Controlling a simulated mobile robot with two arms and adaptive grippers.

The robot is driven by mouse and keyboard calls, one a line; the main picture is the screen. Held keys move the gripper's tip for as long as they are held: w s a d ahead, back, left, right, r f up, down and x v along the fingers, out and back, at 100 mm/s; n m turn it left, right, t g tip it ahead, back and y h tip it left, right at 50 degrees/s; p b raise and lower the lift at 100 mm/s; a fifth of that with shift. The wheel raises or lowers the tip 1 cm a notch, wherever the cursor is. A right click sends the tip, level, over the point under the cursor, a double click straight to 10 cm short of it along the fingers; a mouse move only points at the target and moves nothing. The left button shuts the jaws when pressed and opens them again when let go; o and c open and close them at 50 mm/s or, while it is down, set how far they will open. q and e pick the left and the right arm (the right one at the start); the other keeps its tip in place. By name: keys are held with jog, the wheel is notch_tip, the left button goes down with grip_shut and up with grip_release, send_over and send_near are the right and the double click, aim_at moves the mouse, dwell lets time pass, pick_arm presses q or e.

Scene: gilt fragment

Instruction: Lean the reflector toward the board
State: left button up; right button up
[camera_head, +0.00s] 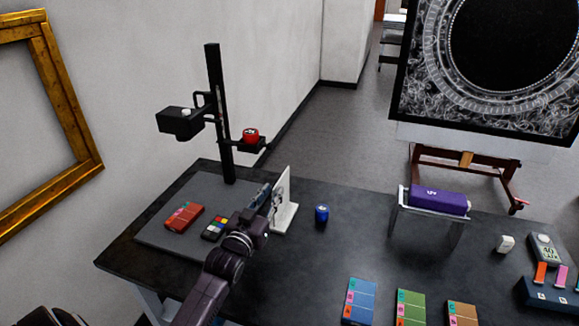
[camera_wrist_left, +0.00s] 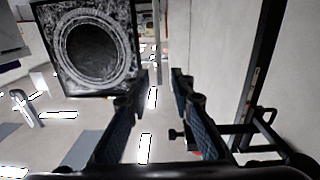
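The reflector (camera_head: 284,197) is a white upright panel on a white foot, standing at the right edge of the grey board (camera_head: 160,226) in the head view. The board lies flat under a black column stand and carries a red block (camera_head: 184,217) and a colour chart (camera_head: 219,228). My left gripper (camera_head: 268,196) is at the reflector's left side and overlaps it in the picture; contact cannot be told. In the left wrist view, the fingers of my left gripper (camera_wrist_left: 162,82) are apart, with no clear object between them. My right gripper is not in view.
The stand's black column (camera_head: 217,115) rises behind the board, with a red item (camera_head: 251,136) on its arm. A blue jar (camera_head: 322,214) stands right of the reflector. A purple roll (camera_head: 438,200) rests on a rack further right. Coloured cards lie at the table's front.

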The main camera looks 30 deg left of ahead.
aim_at(281, 178)
pick_arm(q)
jog(key=shift+w+a+r+p, duration=0.1)
jog(key=shift+w+r+p, duration=0.1)
jog(key=shift+w, duration=0.4)
jog(key=shift+w+a+r+p, duration=0.1)
jog(key=shift+w+p, duration=0.05)
jog(key=shift+w, duration=0.4)
jog(key=w, duration=0.2)
jog(key=w+a, duration=0.1)
jog(key=w, duration=0.1)
jog(key=shift+w+f+p, duration=0.2)
jog(key=shift+p, duration=0.15)
jog(key=shift+w, duration=0.4)
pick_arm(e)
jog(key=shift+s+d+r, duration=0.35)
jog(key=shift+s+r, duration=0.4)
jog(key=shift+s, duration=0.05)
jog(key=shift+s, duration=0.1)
pick_arm(q)
jog(key=c, duration=0.4)
grip_shut()
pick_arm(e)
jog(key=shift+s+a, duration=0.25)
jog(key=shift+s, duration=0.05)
pick_arm(q)
jog(key=shift+a, duration=0.1)
